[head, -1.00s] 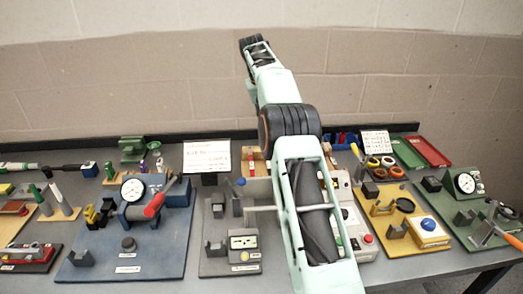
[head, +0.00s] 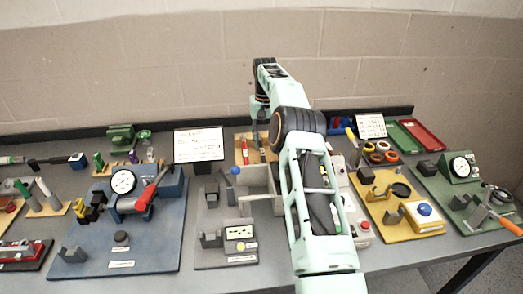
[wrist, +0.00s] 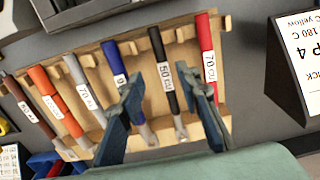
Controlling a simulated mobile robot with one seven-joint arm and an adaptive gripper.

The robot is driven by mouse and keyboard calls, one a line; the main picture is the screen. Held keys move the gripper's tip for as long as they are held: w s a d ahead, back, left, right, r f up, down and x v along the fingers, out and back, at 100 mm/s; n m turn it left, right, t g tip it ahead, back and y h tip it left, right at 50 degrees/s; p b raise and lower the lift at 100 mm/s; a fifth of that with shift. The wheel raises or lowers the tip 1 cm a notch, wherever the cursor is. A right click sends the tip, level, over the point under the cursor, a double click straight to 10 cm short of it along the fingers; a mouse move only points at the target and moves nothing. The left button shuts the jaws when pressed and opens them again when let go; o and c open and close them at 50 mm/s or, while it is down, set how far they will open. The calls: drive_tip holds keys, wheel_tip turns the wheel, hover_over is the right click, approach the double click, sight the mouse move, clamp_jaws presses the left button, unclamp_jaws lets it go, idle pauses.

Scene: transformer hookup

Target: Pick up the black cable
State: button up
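The black cable (wrist: 157,43) lies in a wooden rack (wrist: 224,60) in the wrist view, with a white label reading about "50 C". It sits between a blue cable on its left and a red cable on its right. My gripper (wrist: 157,78) is open and empty, with one finger on each side of the black cable. I cannot tell how far above it the fingertips are. In the head view my gripper (head: 260,115) is over the rack (head: 240,150), partly hidden by my arm; the black cable cannot be made out clearly there.
Blue (wrist: 111,60), red (wrist: 204,35), white, orange and brown cables share the rack. A sign (wrist: 301,60) stands at its right in the wrist view. Blue bins (wrist: 45,163) are at the lower left. Several fixture boards fill the table in the head view.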

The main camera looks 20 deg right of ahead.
sight(263, 154)
drive_tip(key=shift+w+a+f, duration=0.1)
drive_tip(key=shift+a+f, duration=0.05)
drive_tip(key=shift+f, duration=0.85)
drive_tip(key=shift+a+f, duration=0.1)
drive_tip(key=shift+f, duration=0.85)
clamp_jaws()
